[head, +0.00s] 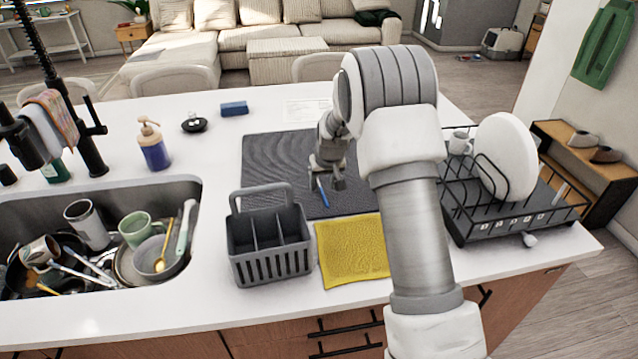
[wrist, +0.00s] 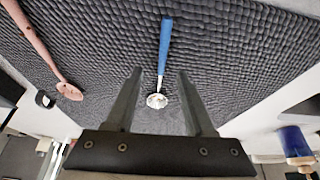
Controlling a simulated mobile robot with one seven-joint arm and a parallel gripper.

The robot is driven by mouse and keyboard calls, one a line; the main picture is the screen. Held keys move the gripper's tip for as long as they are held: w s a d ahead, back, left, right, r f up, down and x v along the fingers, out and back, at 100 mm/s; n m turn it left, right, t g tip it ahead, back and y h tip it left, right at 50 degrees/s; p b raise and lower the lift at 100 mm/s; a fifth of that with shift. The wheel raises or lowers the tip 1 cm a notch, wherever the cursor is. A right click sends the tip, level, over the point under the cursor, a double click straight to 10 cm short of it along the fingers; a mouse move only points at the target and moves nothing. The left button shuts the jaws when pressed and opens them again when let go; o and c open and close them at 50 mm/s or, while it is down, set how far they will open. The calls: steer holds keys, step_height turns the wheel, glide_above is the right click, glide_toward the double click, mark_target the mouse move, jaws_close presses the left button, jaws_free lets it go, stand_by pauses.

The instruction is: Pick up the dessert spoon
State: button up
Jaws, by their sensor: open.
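A spoon with a blue handle (wrist: 165,45) and a silver bowl (wrist: 157,100) lies on the dark ribbed mat (wrist: 230,60). My gripper (wrist: 158,75) is open and empty above it, with the spoon showing between the two fingers in the wrist view. In the head view my gripper (head: 327,182) is over the mat (head: 275,160), and the blue handle (head: 322,193) shows just below it; my arm hides part of the mat. A pinkish utensil (wrist: 45,50) lies to the left in the wrist view. I cannot tell its exact kind.
A grey cutlery caddy (head: 268,240) and a yellow cloth (head: 350,250) stand in front of the mat. A dish rack (head: 510,215) with a white plate (head: 505,155) is at right. The sink (head: 190,205) at left holds dishes. A soap bottle (head: 153,150) stands behind it.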

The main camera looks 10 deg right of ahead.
steer(key=shift+x, duration=0.8)
jaws_close()
